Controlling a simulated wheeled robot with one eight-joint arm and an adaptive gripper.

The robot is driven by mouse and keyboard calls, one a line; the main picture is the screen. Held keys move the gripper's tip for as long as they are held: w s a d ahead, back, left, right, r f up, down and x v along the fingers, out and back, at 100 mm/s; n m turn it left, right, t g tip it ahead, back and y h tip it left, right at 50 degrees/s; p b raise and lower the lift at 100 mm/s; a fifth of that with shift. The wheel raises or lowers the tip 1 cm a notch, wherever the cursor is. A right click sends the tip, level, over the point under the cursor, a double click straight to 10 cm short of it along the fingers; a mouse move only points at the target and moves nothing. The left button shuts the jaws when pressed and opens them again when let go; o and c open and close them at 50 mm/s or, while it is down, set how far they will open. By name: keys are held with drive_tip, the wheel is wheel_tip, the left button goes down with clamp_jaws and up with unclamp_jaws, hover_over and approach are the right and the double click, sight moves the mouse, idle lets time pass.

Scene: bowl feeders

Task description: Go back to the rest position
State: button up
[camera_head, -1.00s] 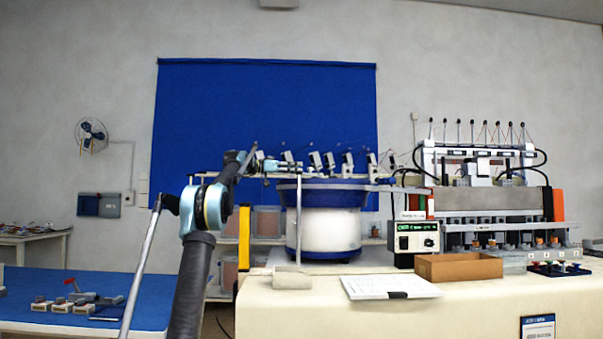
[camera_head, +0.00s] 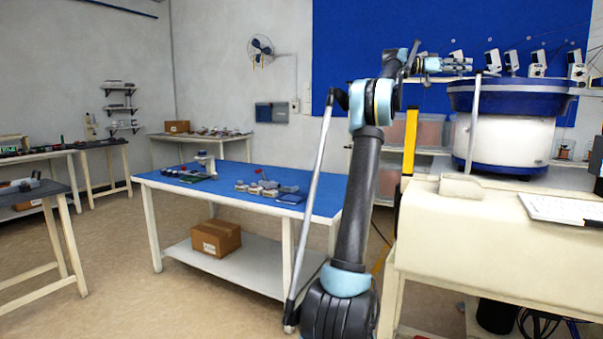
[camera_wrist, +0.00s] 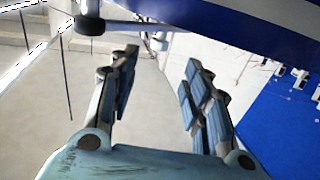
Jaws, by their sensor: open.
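My gripper (camera_wrist: 158,98) is open and empty in the wrist view, its blue-padded fingers apart with only pale wall and floor behind them. In the head view my gripper (camera_head: 458,65) is at the end of my raised arm, pointing right, beside the upper left of the bowl feeder (camera_head: 510,130). The feeder has a blue bowl on a white drum. Its blue rim (camera_wrist: 265,20) crosses the top right of the wrist view, near the fingers. I cannot tell whether there is contact.
A cream bench (camera_head: 490,240) stands at right with a sheet of paper (camera_head: 565,209). A yellow post (camera_head: 409,142) is close to my arm. A blue-topped table (camera_head: 225,190) with small parts is left, a cardboard box (camera_head: 216,239) on its lower shelf. Open floor lies at left.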

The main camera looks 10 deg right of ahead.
drive_tip(key=w+a+r+n+t+h, duration=0.1)
drive_tip(key=w+a+r+n+t, duration=0.1)
drive_tip(key=w+a+n+t, duration=0.45)
drive_tip(key=w+a+r+n+t+h, duration=0.1)
drive_tip(key=w+a+r+n+t, duration=0.15)
drive_tip(key=w+a+t, duration=0.75)
drive_tip(key=s+a+f+n+t+y, duration=0.2)
drive_tip(key=a+f+n+t+y, duration=0.35)
drive_tip(key=a, duration=1.05)
drive_tip(key=s+a+f+n+t+y, duration=0.15)
drive_tip(key=a+f+n+y, duration=0.45)
drive_tip(key=a+f+y, duration=0.7)
drive_tip(key=s+a+f+n+g+y, duration=0.1)
drive_tip(key=s+a+f+n+g, duration=0.15)
drive_tip(key=s+a+f, duration=0.85)
drive_tip(key=s+a+f+n+g+y, duration=0.1)
drive_tip(key=s+a+f+g, duration=0.2)
drive_tip(key=s+a+f, duration=0.55)
drive_tip(key=s+f+g+h, duration=0.1)
drive_tip(key=s+f+g, duration=0.3)
drive_tip(key=s+f, duration=0.9)
drive_tip(key=s+a+f+g+h, duration=0.1)
drive_tip(key=s+f+g, duration=0.3)
drive_tip(key=s+f, duration=0.9)
wheel_tip(320, 180, down, 5)
drive_tip(key=shift+s+f+m, duration=0.15)
drive_tip(key=shift+s+m, duration=0.1)
drive_tip(key=shift+m, duration=0.15)
drive_tip(key=shift+a, duration=0.1)
drive_tip(key=shift+c, duration=1.3)
